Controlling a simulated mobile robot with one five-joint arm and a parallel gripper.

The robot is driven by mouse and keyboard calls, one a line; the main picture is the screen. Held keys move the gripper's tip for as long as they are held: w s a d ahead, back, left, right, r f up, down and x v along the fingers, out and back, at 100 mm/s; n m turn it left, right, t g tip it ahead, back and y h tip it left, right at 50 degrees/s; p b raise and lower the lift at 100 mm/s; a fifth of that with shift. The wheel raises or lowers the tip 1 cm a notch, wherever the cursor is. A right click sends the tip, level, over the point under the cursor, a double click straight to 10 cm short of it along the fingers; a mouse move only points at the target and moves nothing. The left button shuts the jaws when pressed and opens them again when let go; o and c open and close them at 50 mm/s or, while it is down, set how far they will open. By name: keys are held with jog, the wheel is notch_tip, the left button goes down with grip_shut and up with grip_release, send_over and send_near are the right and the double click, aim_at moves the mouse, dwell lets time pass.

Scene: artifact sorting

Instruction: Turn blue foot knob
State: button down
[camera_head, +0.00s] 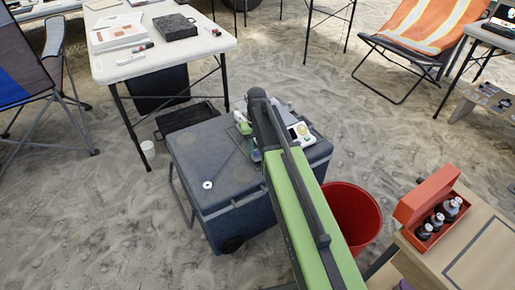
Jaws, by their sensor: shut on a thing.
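A small white instrument with a dark screen (300,131) sits on the lid of a dark grey-blue cooler (205,160). My green and dark grey arm crosses in front of it and covers much of the middle of the lid. My gripper (246,131) shows only in part at the left side of the arm, low over the lid and next to the instrument. It is shut on a small bluish piece (254,154), which I take for the blue foot knob, though it is too small and covered to be sure. The fingertips are mostly hidden.
A white ring (207,185) lies on the cooler lid. A red bucket (352,215) stands right of the cooler. A wooden table (485,255) with an open red box of bottles (428,208) is at right. A white table (150,62) stands behind left. Sandy floor lies between.

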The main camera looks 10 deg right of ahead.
aim_at(257, 151)
jog(key=m, duration=0.5)
jog(key=shift+a, duration=0.1)
jog(key=shift+m, duration=2.5)
jog(key=c, duration=1.1)
grip_release()
jog(key=shift+r, duration=0.15)
notch_tip(257, 151, up, 17)
jog(key=p, duration=1.7)
jog(key=shift+s, duration=0.15)
